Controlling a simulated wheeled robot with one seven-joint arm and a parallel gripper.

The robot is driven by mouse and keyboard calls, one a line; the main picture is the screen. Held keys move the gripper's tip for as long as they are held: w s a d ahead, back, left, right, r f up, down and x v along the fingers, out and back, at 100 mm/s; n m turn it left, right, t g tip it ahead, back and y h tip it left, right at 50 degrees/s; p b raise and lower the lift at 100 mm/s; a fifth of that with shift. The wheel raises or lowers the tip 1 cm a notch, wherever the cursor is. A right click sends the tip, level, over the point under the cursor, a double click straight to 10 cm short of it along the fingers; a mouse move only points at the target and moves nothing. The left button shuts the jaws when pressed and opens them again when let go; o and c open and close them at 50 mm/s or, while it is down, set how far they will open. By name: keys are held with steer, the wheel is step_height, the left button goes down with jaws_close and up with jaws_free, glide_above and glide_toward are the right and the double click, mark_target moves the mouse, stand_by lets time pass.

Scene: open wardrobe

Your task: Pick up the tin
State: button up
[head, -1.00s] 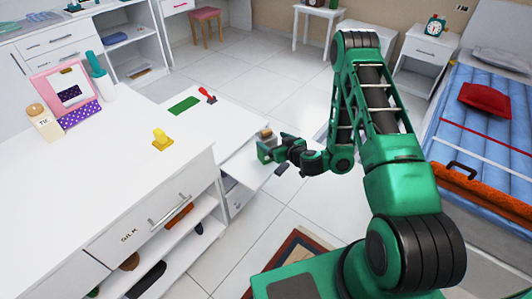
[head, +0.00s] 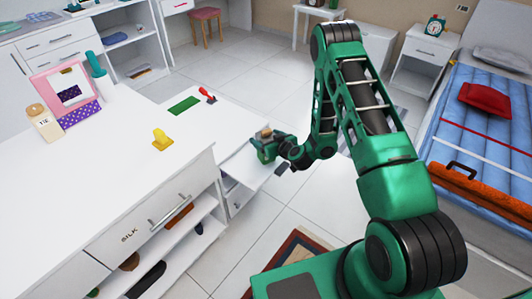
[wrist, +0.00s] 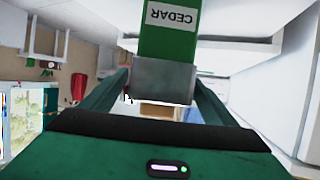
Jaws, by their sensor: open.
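A green box-shaped tin (wrist: 168,40) with a white label reading CEDAR, upside down in the picture, and a grey end (wrist: 163,78) shows in the wrist view. My gripper (wrist: 163,92) is open, with one finger on each side of the grey end. I cannot tell whether the fingers touch it. In the head view my gripper (head: 264,151) is at the edge of the white furniture beyond the near counter. A small tan top (head: 266,132) shows just above it there. The tin's body is mostly hidden behind the gripper in that view.
The near white counter (head: 70,200) holds a yellow stamp-like object (head: 161,139), a pink frame (head: 68,88) and a beige bottle (head: 44,122). A green mat (head: 184,105) and a red-handled object (head: 207,95) lie beyond.

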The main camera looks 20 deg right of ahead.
steer(key=c, duration=1.5)
steer(key=shift+r, duration=0.1)
